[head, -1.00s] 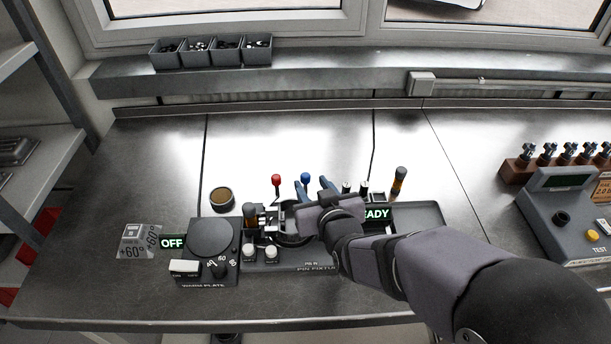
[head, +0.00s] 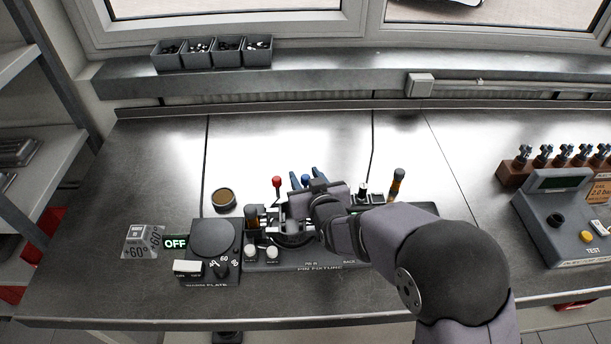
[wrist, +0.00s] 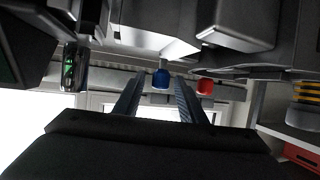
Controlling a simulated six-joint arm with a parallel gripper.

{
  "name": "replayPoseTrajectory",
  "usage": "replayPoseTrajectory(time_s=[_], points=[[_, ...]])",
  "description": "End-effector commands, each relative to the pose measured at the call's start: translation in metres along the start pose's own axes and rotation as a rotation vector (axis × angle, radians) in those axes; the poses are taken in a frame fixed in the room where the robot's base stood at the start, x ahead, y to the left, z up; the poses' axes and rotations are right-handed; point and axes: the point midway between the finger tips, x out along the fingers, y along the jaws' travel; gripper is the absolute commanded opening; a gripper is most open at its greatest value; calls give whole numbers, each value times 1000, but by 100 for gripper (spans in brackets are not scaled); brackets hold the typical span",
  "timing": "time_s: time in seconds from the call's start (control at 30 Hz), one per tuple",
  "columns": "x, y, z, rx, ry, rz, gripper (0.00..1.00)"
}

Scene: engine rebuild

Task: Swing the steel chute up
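The pin fixture (head: 318,266) stands on the bench, partly hidden by my arm. My gripper (head: 307,176) is over it, fingers pointing to the back of the bench. The two dark blue fingers are apart, with nothing seen held. A blue-knobbed lever (head: 305,180) shows between the fingers; in the wrist view the blue knob (wrist: 161,79) also appears between the fingertips, and I cannot tell whether they touch it. A red-knobbed lever (head: 277,182) stands to the left. A pale metal piece (wrist: 155,42) in the wrist view may be the steel chute; I cannot tell for sure.
A warm plate (head: 213,240) marked OFF sits left of the fixture, with a round tin (head: 223,199) behind it. A dark-handled tool (head: 397,185) stands to the right. A test box (head: 570,225) is at far right.

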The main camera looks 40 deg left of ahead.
Motion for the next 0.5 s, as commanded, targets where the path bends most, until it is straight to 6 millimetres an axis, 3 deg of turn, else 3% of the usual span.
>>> replayPoseTrajectory(time_s=[0.1,0.27,0.5], points=[[0,0,0,0,0,0,37],[0,0,0,0,0,0,1],[0,0,0,2,0,4,0]])
